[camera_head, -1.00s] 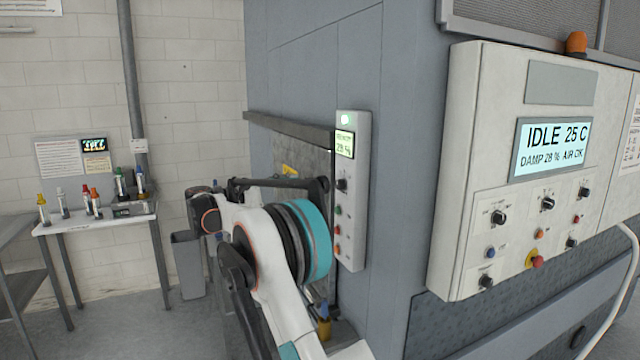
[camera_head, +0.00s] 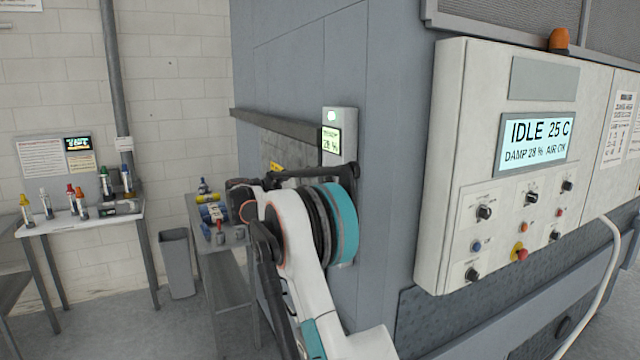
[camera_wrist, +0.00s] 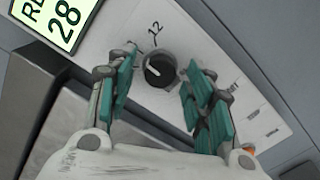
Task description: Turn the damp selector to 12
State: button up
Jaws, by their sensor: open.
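The damp selector is a round black knob (camera_wrist: 160,70) on a pale panel in the wrist view. The printed number 12 (camera_wrist: 154,33) stands above it. A light mark on the knob seems to point to the upper left. My gripper (camera_wrist: 158,78) is open, with one teal-padded finger on each side of the knob; I cannot tell if they touch it. In the head view, the narrow panel (camera_head: 342,118) shows only its upper part. Its knob and my fingers are hidden behind my arm.
The narrow panel's green display (camera_head: 331,140) reads 28 %. A large control box (camera_head: 445,150) with several knobs and a screen (camera_head: 536,144) reading IDLE 25 C, DAMP 28 % is at right. A small table with bottles (camera_head: 197,201) stands left of my arm.

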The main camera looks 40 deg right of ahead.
jog(key=c, duration=1.1)
jog(key=shift+m, duration=0.3)
jog(key=m, duration=0.3)
jog(key=shift+m, duration=2.1)
jog(key=o, duration=1.1)
